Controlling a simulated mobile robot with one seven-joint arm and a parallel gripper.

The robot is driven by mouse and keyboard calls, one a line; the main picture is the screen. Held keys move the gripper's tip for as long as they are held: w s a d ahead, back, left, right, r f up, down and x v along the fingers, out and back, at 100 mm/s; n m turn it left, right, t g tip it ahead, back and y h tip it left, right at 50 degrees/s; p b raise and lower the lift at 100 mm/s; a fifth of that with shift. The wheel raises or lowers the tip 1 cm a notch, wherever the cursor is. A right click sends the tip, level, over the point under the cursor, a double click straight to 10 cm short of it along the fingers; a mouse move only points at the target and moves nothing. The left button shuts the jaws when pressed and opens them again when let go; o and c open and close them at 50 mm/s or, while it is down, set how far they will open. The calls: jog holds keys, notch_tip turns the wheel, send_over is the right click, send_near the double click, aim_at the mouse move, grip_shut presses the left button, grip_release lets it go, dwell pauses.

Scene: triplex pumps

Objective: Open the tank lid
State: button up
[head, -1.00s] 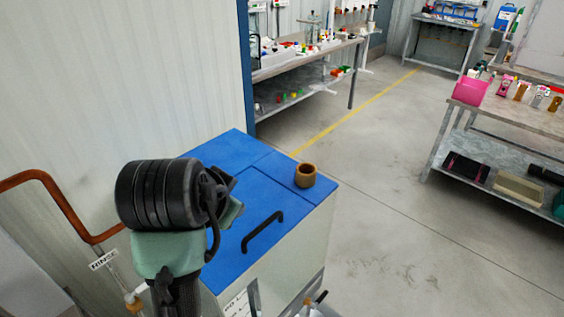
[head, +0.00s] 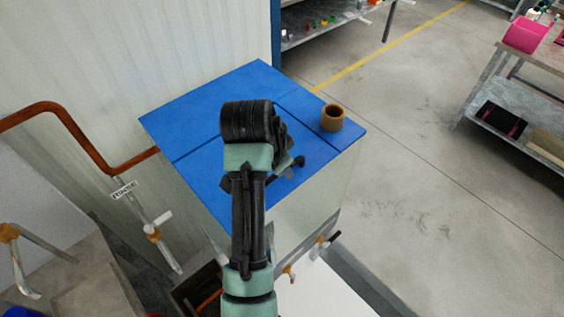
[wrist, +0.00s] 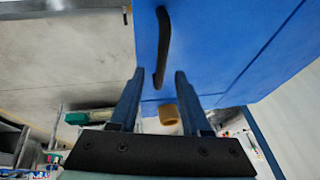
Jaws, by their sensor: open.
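The tank (head: 315,200) is a pale box with a blue top. Its blue lid (head: 205,180) lies flat and closed, with a seam behind it. A black bar handle (head: 298,161) on the lid is mostly hidden behind my arm in the head view. In the wrist view the handle (wrist: 164,45) runs down toward the gap between my fingertips. My gripper (wrist: 157,85) is open and holds nothing. Its fingers appear on either side of the handle's near end; I cannot tell how far above the lid they are. In the head view my wrist hides most of the gripper.
A brown cup-like ring (head: 332,118) stands on the blue top near the right edge. A copper pipe (head: 85,140) and a rinse label (head: 124,190) are at the left by the wall. Valves (head: 290,272) stick out below the tank front. Open floor lies to the right.

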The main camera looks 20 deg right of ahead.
jog(key=shift+x, duration=1.15)
jog(key=shift+r, duration=0.1)
grip_shut()
dwell(0.5)
